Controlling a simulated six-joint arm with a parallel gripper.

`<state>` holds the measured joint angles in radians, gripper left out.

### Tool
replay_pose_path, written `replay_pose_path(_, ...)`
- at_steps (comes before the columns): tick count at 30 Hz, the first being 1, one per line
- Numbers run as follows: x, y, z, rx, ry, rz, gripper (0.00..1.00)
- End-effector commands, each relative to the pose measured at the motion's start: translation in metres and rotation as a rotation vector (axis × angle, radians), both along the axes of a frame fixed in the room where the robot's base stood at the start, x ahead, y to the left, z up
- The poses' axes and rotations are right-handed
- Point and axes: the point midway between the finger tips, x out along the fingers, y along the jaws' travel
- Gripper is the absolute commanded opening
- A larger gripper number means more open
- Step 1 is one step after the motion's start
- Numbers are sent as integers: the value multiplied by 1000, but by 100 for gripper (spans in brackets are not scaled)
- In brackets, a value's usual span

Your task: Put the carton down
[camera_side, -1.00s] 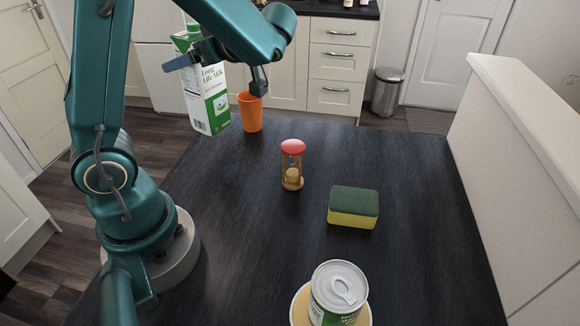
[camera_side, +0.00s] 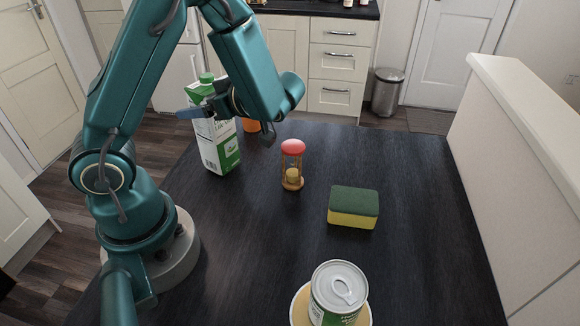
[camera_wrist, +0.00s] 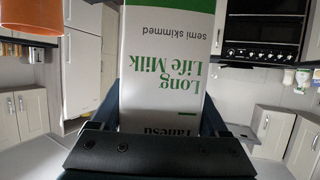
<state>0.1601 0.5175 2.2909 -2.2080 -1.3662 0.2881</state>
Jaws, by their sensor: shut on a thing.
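A white and green milk carton (camera_side: 219,150) with a green cap is upright at the far left part of the dark table (camera_side: 255,235). My gripper (camera_side: 208,108) is shut on the carton's upper part, from the side. I cannot tell whether the carton's base touches the table or is just above it. In the wrist view the carton (camera_wrist: 168,70) fills the middle between my fingers, its "Long Life Milk" print upside down.
An orange cup (camera_side: 251,125) stands behind the carton, mostly hidden by my arm. A sponge (camera_side: 353,207) and a tin (camera_side: 338,294) on a yellowish plate (camera_side: 299,306) are nearer. The table's middle is clear.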

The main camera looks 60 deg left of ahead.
Motion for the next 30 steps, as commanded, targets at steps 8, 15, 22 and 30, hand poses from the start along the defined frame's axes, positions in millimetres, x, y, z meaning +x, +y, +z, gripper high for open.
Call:
replay_pose_path(8, 0, 0, -3, 3, -1, 1, 0)
replay_pose_path(15, 0, 0, -6, 0, -1, 0, 96)
replay_pose_path(22, 0, 0, -6, 0, -1, 0, 100)
replay_pose_path(30, 8, -16, 4, 0, -6, -5, 100)
